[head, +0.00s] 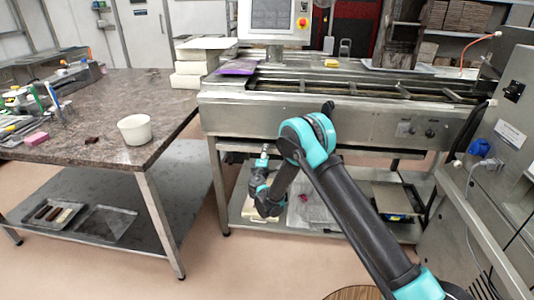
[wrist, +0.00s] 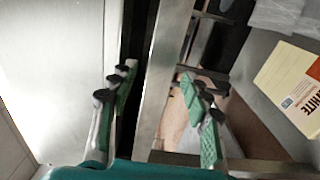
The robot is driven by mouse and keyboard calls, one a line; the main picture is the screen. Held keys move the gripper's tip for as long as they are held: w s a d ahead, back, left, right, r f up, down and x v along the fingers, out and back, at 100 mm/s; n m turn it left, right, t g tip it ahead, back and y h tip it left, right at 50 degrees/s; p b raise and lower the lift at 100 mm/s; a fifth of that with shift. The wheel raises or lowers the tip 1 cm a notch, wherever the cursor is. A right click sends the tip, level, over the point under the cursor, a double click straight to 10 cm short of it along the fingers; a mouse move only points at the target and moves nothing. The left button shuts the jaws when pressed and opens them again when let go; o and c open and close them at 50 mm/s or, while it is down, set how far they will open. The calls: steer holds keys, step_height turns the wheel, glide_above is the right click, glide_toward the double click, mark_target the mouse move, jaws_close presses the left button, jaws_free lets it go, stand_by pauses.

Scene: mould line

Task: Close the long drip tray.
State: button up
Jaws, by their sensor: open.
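My gripper (wrist: 157,82) is open in the wrist view, with green pads and dark tips. A long narrow metal strip (wrist: 166,75), which looks like the edge of the long drip tray, runs between its fingers with a dark gap on its left side. I cannot tell whether either finger touches it. In the head view my gripper (head: 264,163) is small, below the front of the steel moulding machine (head: 300,119), and its fingers are unclear there. The tray is mostly hidden under the machine in the head view, and how far it stands out is unclear.
A lower shelf (head: 345,229) under the machine holds a scale (head: 397,200) and clear containers. A carton marked WHITE (wrist: 292,90) lies at right in the wrist view. A stone-topped table (head: 90,110) with a white tub (head: 134,129) stands left. Floor between is clear.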

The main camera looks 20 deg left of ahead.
jaws_close()
stand_by(0.3)
steer(key=shift+x, duration=2.1)
jaws_free()
steer(key=shift+s, duration=0.1)
steer(key=v, duration=1.1)
steer(key=shift+s+d, duration=0.2)
steer(key=shift+s, duration=0.15)
